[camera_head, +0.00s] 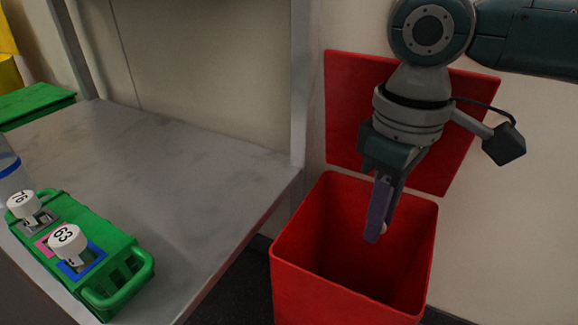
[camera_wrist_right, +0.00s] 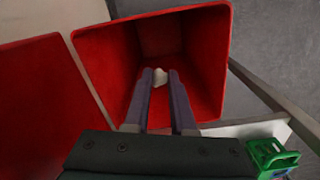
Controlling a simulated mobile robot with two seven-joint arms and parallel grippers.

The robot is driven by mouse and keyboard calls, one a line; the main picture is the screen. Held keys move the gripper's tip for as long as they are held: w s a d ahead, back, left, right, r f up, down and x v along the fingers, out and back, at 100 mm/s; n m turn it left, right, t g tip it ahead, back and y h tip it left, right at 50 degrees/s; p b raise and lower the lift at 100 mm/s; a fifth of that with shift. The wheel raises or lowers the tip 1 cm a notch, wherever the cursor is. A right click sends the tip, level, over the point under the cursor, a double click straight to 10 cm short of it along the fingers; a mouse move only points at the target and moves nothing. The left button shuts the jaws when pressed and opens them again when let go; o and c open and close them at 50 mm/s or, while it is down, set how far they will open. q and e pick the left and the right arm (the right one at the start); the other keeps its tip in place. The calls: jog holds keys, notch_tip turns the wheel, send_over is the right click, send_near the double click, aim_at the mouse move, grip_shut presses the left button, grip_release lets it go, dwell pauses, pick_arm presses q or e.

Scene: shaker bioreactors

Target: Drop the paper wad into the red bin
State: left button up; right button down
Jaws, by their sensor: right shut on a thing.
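The red bin (camera_head: 290,255) stands open on the floor at the right of the table, with its red lid (camera_head: 345,110) raised behind it. My right gripper (camera_head: 378,232) points down over the bin's opening. It is shut on the paper wad (camera_head: 384,229), a small white lump mostly hidden by the purple-grey fingers. In the right wrist view the paper wad (camera_wrist_right: 160,77) shows between the fingertips, with the inside of the red bin (camera_wrist_right: 205,60) behind it. My left gripper is not in view.
A grey table (camera_head: 180,160) fills the left, its right edge close to the bin. On it stands a green rack (camera_head: 110,250) with white-capped items labelled 76 and 63. A metal post (camera_head: 300,80) rises at the table's far corner.

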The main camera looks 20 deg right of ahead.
jog(key=c, duration=0.7)
grip_release()
jog(key=shift+r, duration=0.15)
notch_tip(320, 180, up, 9)
jog(key=p, duration=0.6)
jog(key=shift+p, duration=0.3)
jog(key=shift+r, duration=0.35)
